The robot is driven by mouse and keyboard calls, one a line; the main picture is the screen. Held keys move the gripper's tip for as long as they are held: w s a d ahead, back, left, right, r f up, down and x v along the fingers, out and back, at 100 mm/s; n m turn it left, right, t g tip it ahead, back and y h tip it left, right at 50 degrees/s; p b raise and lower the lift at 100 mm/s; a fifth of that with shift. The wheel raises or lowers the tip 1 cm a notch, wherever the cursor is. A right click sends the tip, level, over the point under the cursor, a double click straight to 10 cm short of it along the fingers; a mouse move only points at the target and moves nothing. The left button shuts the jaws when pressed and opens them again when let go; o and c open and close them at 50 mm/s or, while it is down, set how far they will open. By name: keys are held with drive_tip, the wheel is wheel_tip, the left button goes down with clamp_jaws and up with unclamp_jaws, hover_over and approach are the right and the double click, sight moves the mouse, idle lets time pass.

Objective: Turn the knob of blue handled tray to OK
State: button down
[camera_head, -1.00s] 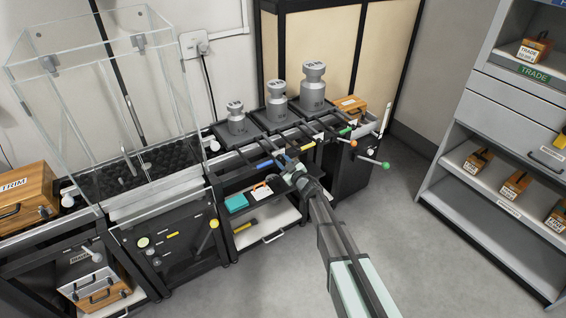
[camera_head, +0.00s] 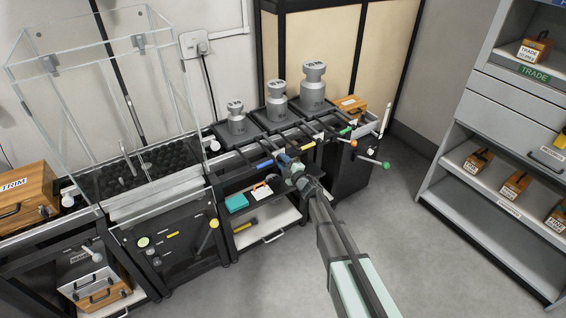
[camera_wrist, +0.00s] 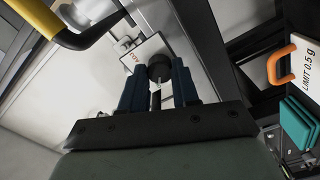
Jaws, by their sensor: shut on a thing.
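The blue handle (camera_head: 265,164) is at the front of the left tray in the row of weighing trays in the head view. My gripper (camera_head: 284,159) is just right of it, at the front of the bench. In the wrist view, my gripper (camera_wrist: 160,82) has its dark blue fingers on both sides of a small black round knob (camera_wrist: 160,66) and is shut on it. A white label (camera_wrist: 141,52) with red lettering lies beside the knob; I cannot read the setting surely. The knob is hidden behind my gripper in the head view.
A yellow handle (camera_wrist: 60,28) is close by at the wrist view's upper left. Grey weights (camera_head: 237,119) stand on the trays. A teal item (camera_head: 237,202) and an orange-handled limit block (camera_wrist: 305,65) are on the shelf below. The floor at right is clear.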

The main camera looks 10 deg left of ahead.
idle(0.4)
drive_tip(key=c, duration=0.8)
unclamp_jaws()
drive_tip(key=v, duration=1.4)
drive_tip(key=shift+w+a, duration=0.1)
